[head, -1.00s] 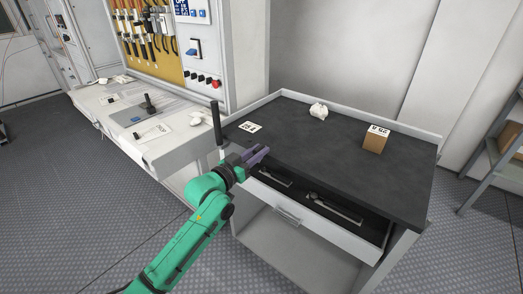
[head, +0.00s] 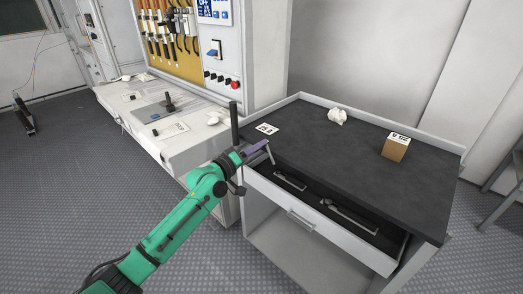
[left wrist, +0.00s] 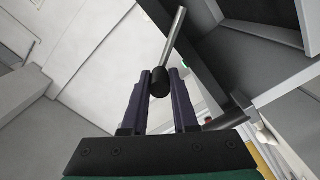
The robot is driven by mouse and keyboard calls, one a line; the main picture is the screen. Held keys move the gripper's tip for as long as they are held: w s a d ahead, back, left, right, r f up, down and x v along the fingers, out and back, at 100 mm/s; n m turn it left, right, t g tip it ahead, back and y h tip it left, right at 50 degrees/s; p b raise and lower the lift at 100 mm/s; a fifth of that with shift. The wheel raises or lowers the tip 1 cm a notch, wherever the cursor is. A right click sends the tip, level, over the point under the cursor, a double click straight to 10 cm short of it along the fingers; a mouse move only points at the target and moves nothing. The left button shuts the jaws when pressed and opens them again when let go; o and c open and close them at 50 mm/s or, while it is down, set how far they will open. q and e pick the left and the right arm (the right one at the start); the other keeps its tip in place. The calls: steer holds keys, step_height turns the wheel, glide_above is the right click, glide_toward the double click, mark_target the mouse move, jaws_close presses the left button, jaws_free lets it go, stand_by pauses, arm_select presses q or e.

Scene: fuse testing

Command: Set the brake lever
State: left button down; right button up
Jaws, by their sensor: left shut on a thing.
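My left gripper (head: 258,149) is beside the front left corner of the dark-topped cabinet, just above its open drawer. In the left wrist view, its purple fingers (left wrist: 159,95) are shut on the black end (left wrist: 160,82) of a thin metal rod (left wrist: 173,38). The rod also shows beside the fingertips in the head view (head: 271,156). A dark upright bar (head: 234,122) stands just behind the gripper, left of the cabinet. I cannot tell for sure which of these is the brake lever. My right gripper is not in view.
The open drawer (head: 300,222) holds metal tools. A brown block (head: 396,147) and a crumpled white thing (head: 337,116) lie on the cabinet top (head: 330,160). A console (head: 188,150) with a small black lever (head: 169,102) is at the left. Floor is clear at the lower left.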

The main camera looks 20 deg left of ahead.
arm_select(q)
steer(key=shift+w+a+f+n, duration=0.1)
steer(key=shift+a+f+n, duration=0.1)
steer(key=shift+a+n, duration=0.15)
steer(key=shift+d, duration=0.1)
steer(key=c, duration=0.7)
jaws_free()
steer(key=shift+b+v, duration=1.55)
steer(key=shift+v, duration=5.7)
steer(key=shift+f, duration=0.1)
